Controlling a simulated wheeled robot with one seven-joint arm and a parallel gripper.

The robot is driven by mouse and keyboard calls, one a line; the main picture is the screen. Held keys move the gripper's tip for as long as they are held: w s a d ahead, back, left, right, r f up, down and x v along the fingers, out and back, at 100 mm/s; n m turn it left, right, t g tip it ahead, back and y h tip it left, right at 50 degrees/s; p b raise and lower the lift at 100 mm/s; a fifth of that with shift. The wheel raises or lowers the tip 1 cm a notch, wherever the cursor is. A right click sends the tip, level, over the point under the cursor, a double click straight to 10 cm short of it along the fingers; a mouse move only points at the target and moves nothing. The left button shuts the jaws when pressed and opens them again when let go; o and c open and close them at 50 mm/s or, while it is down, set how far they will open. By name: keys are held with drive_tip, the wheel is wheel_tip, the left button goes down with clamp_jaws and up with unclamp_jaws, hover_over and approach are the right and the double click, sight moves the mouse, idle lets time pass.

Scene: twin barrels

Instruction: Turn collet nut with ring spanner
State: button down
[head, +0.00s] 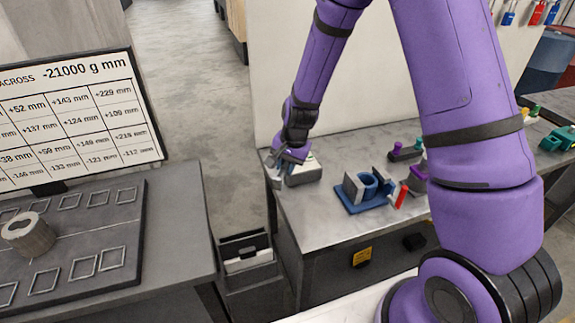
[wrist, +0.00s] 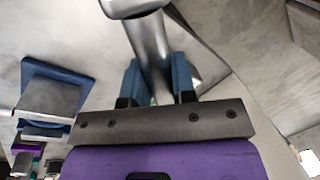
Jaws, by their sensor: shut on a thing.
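My gripper (head: 283,157) is over the far left corner of the workbench, small and partly hidden by its own wrist in the head view. In the wrist view its blue fingers (wrist: 157,82) are shut on a shiny grey metal bar (wrist: 150,45), which looks like the spanner's handle. The bar widens to a rounded head at the top edge, where it is cut off. A bit of the metal also shows below the gripper in the head view (head: 273,175). I cannot make out the collet nut, nor whether the spanner's ring is around anything.
A grey block (head: 304,174) sits beside my gripper. A blue fixture (head: 371,205) with a grey upright and a red piece (head: 401,196) stand to its right, with purple parts (head: 397,151) behind. The workbench (head: 330,235) has clear room in front. A second table with a board (head: 75,245) is at left.

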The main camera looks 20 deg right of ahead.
drive_tip(key=shift+a, duration=0.1)
drive_tip(key=shift+w+a+m, duration=0.65)
drive_tip(key=shift+w+m, duration=0.1)
drive_tip(key=shift+m, duration=0.25)
drive_tip(key=shift+w+a+m+t+h, duration=0.3)
drive_tip(key=shift+w+a+m, duration=0.3)
drive_tip(key=shift+w+m, duration=0.35)
drive_tip(key=shift+w+a+m, duration=0.2)
drive_tip(key=shift+w+m, duration=0.25)
drive_tip(key=shift+m, duration=0.1)
drive_tip(key=shift+w+a+m, duration=0.2)
drive_tip(key=shift+w+m, duration=0.2)
drive_tip(key=shift+m, duration=0.1)
